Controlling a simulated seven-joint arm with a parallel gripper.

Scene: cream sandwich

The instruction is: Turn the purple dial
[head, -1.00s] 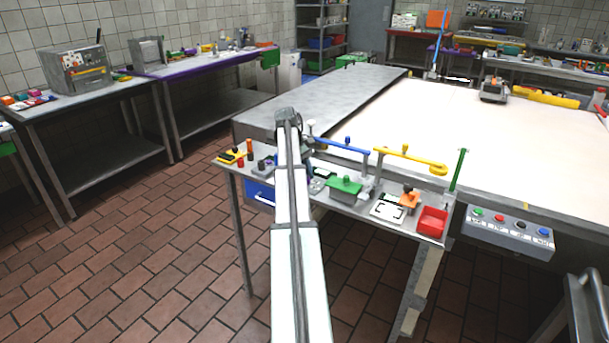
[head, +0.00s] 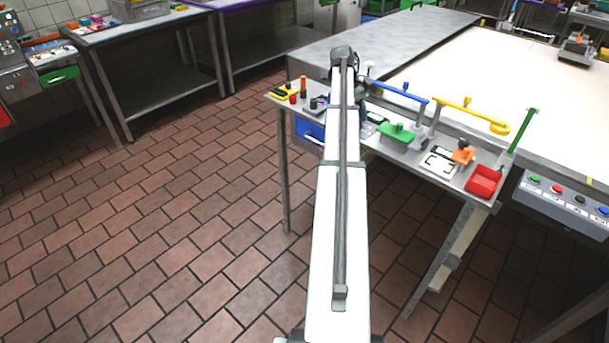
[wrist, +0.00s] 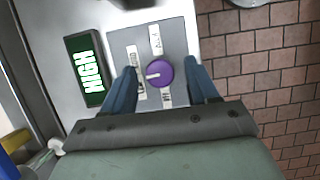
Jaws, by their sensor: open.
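The purple dial (wrist: 160,74) is round with a pale pointer mark and sits on a grey plate (wrist: 184,42) with white labels around it. In the wrist view the pointer aims left. My gripper (wrist: 163,84) is open, with one blue finger on each side of the dial and a visible gap to it on both sides. A dark display (wrist: 85,70) with green edges reads "HIGH" to the left of the dial.
A button box (head: 566,201) hangs at the right. Open tiled floor lies left of the bench.

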